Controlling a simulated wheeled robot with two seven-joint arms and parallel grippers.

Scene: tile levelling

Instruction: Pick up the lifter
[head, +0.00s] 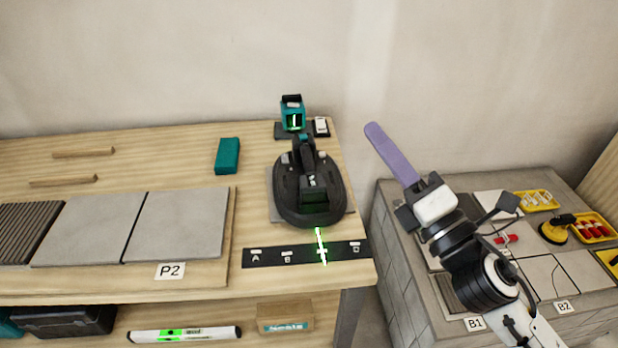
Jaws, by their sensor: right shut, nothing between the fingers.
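The lifter (308,190), a black device with a broad oval base and a raised handle, stands upright on a grey tile near the right end of the wooden bench. My right gripper (377,134) is to the right of the lifter, apart from it, over the gap between the bench and the grey block. Its long purple fingers are shut together, pointing up and left, with nothing between them. My left gripper is not in view.
A teal laser device (293,112) stands behind the lifter, and a black lettered strip (305,254) lies in front. A teal block (228,156) is left of it. The grey block (405,255) at right holds yellow trays (535,201) and a yellow-black tool (553,233).

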